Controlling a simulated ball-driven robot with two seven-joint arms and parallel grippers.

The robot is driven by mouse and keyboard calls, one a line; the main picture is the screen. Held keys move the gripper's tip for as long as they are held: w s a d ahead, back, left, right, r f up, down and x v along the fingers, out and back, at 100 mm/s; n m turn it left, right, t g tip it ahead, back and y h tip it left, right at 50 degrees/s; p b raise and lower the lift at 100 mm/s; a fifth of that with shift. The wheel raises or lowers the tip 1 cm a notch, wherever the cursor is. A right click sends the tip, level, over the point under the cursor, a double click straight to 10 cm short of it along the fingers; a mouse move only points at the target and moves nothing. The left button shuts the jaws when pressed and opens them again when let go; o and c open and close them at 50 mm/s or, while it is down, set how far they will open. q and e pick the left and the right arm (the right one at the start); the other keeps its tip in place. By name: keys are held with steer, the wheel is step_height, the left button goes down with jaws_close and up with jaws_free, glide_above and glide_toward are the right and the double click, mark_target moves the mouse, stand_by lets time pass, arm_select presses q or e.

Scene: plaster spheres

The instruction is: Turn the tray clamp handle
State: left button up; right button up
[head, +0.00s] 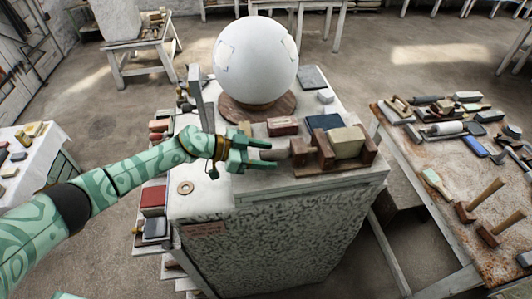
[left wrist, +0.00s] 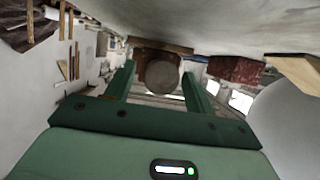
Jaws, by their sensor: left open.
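The wooden tray clamp (head: 325,157) sits on top of the plaster-covered stand, with a pale yellowish block (head: 347,142) between its brown jaws. Its handle shows in the left wrist view as a round grey end (left wrist: 162,77) in front of brown wood. My left gripper (head: 271,155) comes in from the left and is open, its green fingers pointing at the clamp's left end. In the left wrist view the fingers stand on either side of the handle's round end, with visible gaps. I cannot tell how deep the fingers reach. My right gripper is not in view.
A large white sphere (head: 256,60) stands on a round wooden base (head: 257,108) behind the gripper. A red block (head: 283,126) and a blue block (head: 324,122) lie close behind the clamp. A ring (head: 185,188) lies at the front left. A tool table (head: 440,150) stands right.

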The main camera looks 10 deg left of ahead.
arm_select(q)
steer(key=shift+w+d+f, duration=0.15)
steer(key=shift+d, duration=0.1)
steer(key=c, duration=1)
